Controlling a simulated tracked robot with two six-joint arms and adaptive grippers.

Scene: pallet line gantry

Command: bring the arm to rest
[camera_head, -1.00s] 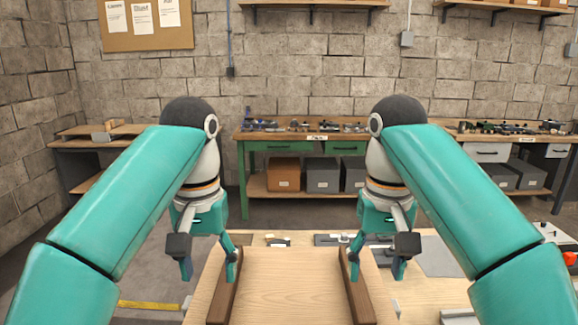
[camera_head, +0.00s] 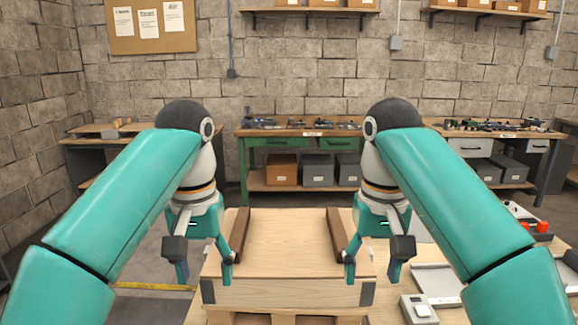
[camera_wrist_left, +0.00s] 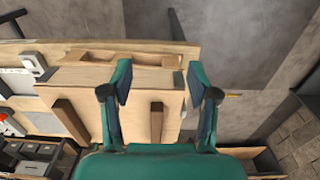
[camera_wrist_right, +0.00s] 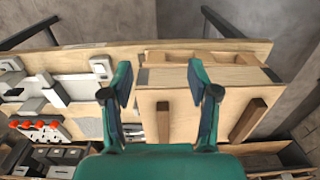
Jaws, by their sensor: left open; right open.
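My left gripper (camera_head: 205,270) is open and empty by the front left corner of a wooden box (camera_head: 285,292). My right gripper (camera_head: 371,270) is open and empty by its front right corner. The box has a pale flat top with a dark brown bar along the left (camera_head: 241,234) and another along the right (camera_head: 336,232). It sits on a wooden pallet (camera_head: 285,319). In the left wrist view, the left gripper (camera_wrist_left: 162,98) shows nothing held between its fingers. In the right wrist view, the right gripper (camera_wrist_right: 162,98) is also empty. Both arms hang bent with fingers pointing down.
A pale table right of the box holds a white device (camera_head: 418,309), a grey tray (camera_head: 437,281) and red-topped parts (camera_head: 540,227). A green workbench (camera_head: 305,134) stands at the back wall. Grey floor is open to the left, with a yellow strip (camera_head: 150,287).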

